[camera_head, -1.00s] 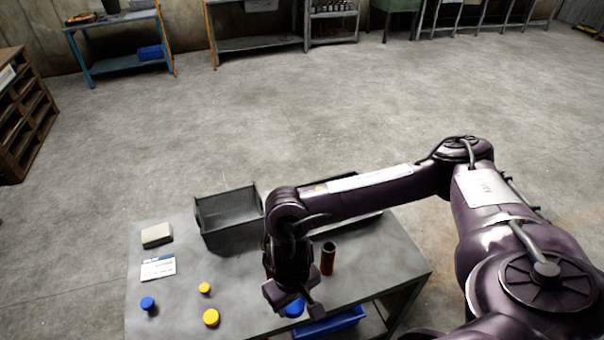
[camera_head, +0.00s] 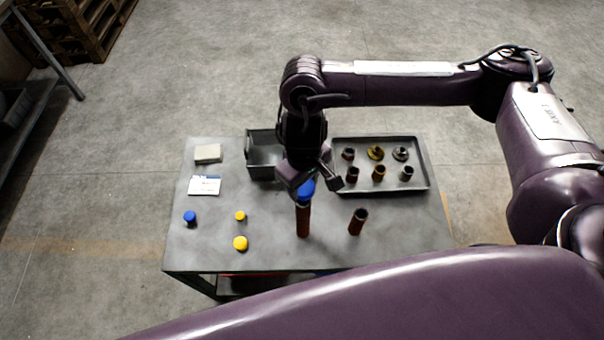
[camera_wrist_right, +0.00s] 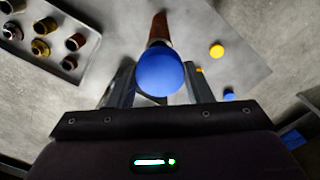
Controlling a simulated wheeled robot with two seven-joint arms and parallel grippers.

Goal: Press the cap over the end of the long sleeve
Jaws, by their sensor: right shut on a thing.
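The long sleeve (camera_head: 303,221) is a reddish-brown tube standing upright near the front middle of the table. It also shows beyond the cap in the wrist view (camera_wrist_right: 160,27). A blue cap (camera_head: 306,190) is at the sleeve's top end and hides it. In the wrist view the cap (camera_wrist_right: 160,72) is a large round blue disc between the fingers. My right gripper (camera_head: 311,180) is shut on this cap from above. I cannot tell whether the cap touches the sleeve's rim or sits over it. My left gripper is out of view.
A shorter brown sleeve (camera_head: 357,222) stands to the right. Another blue cap (camera_head: 190,217) and yellow caps (camera_head: 240,243) lie at left. A tray (camera_head: 425,170) of several fittings, a grey bin (camera_head: 262,150), a card (camera_head: 204,186) and a pale block (camera_head: 208,153) are behind.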

